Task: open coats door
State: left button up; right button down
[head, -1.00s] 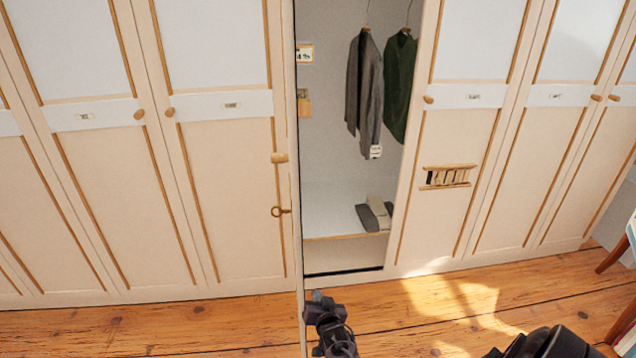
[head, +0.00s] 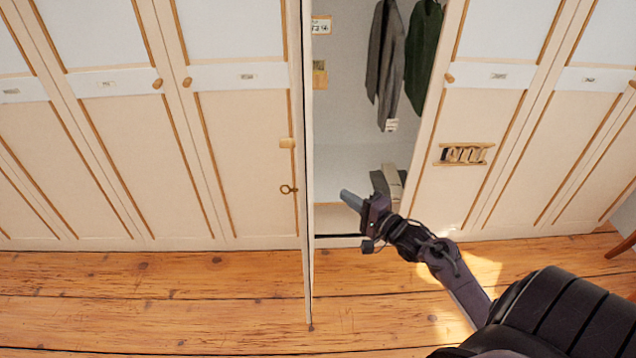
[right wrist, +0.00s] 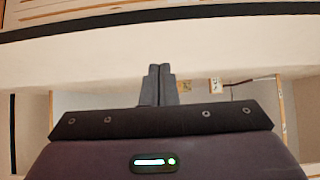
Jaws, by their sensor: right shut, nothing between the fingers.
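The coats door (head: 307,240) stands swung out from the wardrobe and shows nearly edge-on as a thin, pale upright strip. A wooden knob (head: 286,143) and a ring-headed key (head: 288,189) stick out on its left side. To its right the compartment is open, with a grey coat (head: 385,65) and a dark green coat (head: 422,60) hanging inside. My right gripper (head: 350,200) is shut and empty, right of the door and in front of the compartment's lower part. Its closed fingers also show in the right wrist view (right wrist: 156,85), before a broad pale surface. My left gripper is out of view.
Closed panel doors with round knobs run along both sides of the opening. Grey and beige items (head: 388,183) lie low inside the compartment. The plank floor (head: 150,300) is clear at left.

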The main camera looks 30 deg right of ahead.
jog(key=w+a+p, duration=0.2)
jog(key=w+a, duration=0.2)
jog(key=w, duration=0.4)
jog(key=shift+a, duration=0.1)
